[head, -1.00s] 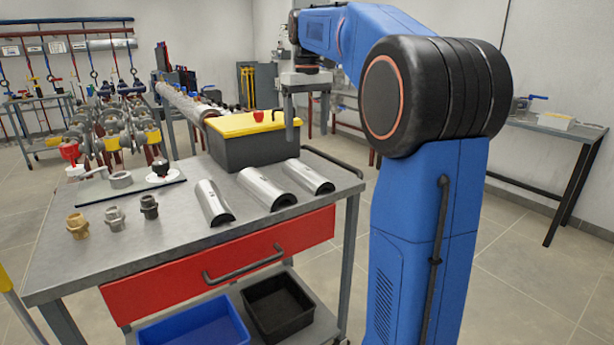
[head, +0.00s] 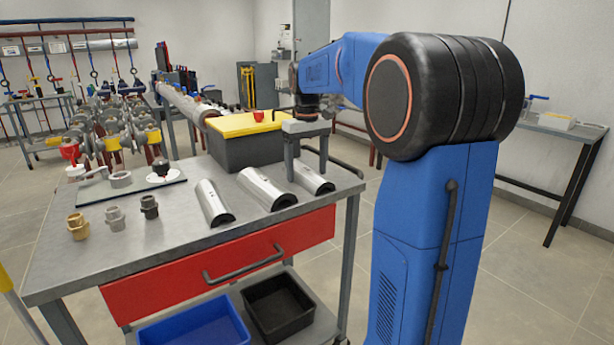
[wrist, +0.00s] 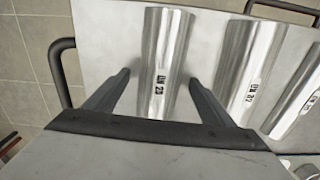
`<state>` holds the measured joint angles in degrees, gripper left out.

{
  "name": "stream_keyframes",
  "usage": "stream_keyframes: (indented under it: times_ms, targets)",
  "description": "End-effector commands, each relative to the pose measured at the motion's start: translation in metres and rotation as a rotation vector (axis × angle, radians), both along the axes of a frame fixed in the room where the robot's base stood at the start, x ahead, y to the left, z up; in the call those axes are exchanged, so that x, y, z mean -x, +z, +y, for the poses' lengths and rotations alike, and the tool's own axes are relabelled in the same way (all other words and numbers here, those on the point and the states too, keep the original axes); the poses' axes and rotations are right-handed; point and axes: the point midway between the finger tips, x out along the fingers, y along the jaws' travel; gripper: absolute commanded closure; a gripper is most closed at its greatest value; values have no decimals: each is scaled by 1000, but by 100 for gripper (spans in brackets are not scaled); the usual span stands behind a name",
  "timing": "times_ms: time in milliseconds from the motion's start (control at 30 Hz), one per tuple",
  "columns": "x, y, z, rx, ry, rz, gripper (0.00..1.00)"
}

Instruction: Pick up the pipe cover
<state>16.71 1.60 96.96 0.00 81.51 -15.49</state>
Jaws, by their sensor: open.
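Three silvery half-round pipe covers lie side by side on the cart's grey top. The right one (head: 316,183) is below my gripper (head: 306,176) in the head view, partly hidden by it. In the wrist view this cover (wrist: 165,45) lies between the two fingers of my gripper (wrist: 160,78), which are open, one on each side. A dark size label shows on it. I cannot tell whether the fingers touch it. The middle cover (head: 266,188) also shows in the wrist view (wrist: 243,65), and the left cover (head: 213,203) shows there at the right edge (wrist: 295,100).
A dark toolbox with a yellow lid (head: 246,125) stands just behind the covers. Several brass and grey fittings (head: 115,218) stand at the left. A black handle rail (head: 340,161) runs along the cart's right end. The front top is clear.

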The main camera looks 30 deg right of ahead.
Motion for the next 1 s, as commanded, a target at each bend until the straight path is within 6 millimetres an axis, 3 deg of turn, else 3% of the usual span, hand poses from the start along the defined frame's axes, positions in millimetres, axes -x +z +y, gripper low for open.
stream_keyframes:
  times_ms: [300,467,500,833,1000]
  targets:
    - [0,-5,0,0,0,-2,24]
    - [0,-5,0,0,0,-1,62]
    - [0,-5,0,0,0,-1,65]
    - [0,-1,0,1,0,-2,65]
    - [-1,21,0,1,0,-3,65]
